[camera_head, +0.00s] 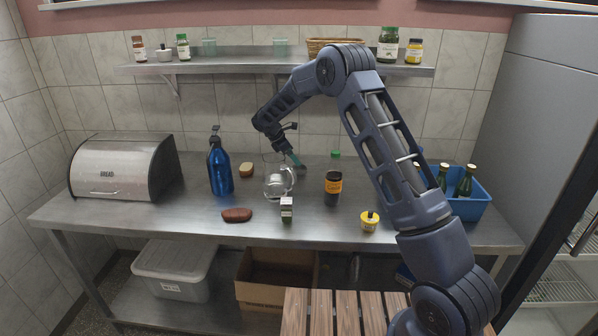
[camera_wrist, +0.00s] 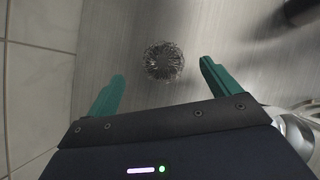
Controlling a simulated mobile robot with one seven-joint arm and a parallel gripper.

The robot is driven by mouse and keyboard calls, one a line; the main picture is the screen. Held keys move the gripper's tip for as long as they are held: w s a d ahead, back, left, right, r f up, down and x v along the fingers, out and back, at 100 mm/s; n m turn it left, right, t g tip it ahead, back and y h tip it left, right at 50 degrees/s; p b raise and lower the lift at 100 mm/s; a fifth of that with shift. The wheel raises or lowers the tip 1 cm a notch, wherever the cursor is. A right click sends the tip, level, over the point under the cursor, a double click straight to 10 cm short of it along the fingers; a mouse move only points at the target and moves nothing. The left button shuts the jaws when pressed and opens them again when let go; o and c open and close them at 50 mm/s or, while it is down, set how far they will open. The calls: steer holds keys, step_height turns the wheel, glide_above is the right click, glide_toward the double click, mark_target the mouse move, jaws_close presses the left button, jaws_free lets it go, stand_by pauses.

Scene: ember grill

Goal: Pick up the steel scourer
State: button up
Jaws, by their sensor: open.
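The steel scourer (camera_wrist: 164,61) is a round tangle of shiny wire lying on the steel worktop. In the wrist view it is just ahead of and between my fingertips, apart from both. I cannot make it out in the head view, where my gripper seems to hide it. My gripper (camera_wrist: 162,70) is open and empty, with one green finger on each side. In the head view my gripper (camera_head: 294,158) points down over the back middle of the worktop, behind a clear glass vessel (camera_head: 278,182).
A dark jar (camera_head: 333,190) is to the right. A shelf (camera_head: 240,68) runs above.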

mark_target(299, 170)
steer(key=shift+a+f+x, duration=0.1)
steer(key=shift+a+x, duration=0.05)
steer(key=shift+x, duration=1.6)
steer(key=shift+a+f+x, duration=0.1)
steer(key=shift+a+x, duration=0.05)
steer(key=shift+x, duration=1.6)
steer(key=shift+s, duration=0.2)
steer(key=shift+c, duration=0.3)
steer(key=c, duration=1)
